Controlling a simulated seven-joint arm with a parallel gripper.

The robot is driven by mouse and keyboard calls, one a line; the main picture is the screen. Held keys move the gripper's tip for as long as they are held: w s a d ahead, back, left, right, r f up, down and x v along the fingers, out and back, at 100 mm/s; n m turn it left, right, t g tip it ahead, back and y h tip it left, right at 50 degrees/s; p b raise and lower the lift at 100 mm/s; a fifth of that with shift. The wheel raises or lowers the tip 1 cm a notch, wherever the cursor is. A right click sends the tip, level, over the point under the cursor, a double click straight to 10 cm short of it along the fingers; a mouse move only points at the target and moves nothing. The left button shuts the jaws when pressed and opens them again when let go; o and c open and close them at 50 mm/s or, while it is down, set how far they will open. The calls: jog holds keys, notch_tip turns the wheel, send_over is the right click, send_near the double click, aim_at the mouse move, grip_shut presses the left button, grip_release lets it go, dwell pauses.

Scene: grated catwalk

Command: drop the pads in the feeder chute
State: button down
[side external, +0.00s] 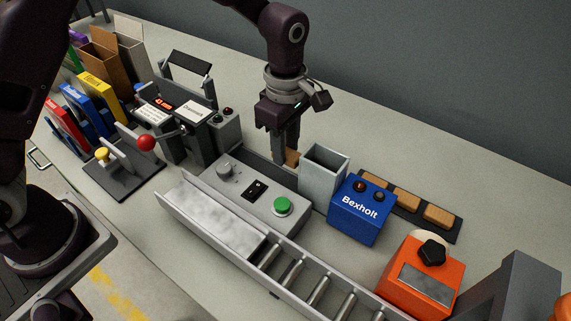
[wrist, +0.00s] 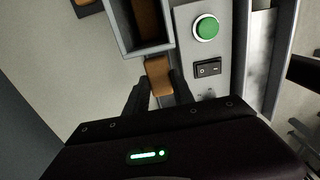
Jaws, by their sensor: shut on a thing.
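My gripper (side external: 286,150) is shut on a tan pad (side external: 292,158), just left of the grey, open-topped feeder chute (side external: 322,174) in the side view. In the wrist view the held pad (wrist: 158,76) sits between the fingers, close to the chute's near wall (wrist: 151,50); I cannot tell whether they touch. A brown surface (wrist: 147,18) shows inside the chute, apparently a pad. Several more tan pads, one of them the end pad (side external: 438,216), lie in a row on a dark tray (side external: 456,232) behind the blue Bexholt box.
The blue Bexholt box (side external: 359,211) stands right of the chute. A grey control box (side external: 252,193) with a green button (side external: 284,207) and a roller conveyor (side external: 300,277) lie in front. An orange unit (side external: 418,278) is at right.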

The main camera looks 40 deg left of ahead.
notch_tip(320, 180, up, 10)
jog(key=d+f, duration=0.3)
jog(key=d, duration=0.5)
jog(key=shift+d+f, duration=0.15)
jog(key=shift+f, duration=0.1)
dwell(0.4)
jog(key=c, duration=1)
grip_release()
jog(key=shift+o, duration=0.5)
jog(key=o, duration=0.4)
jog(key=shift+r, duration=0.1)
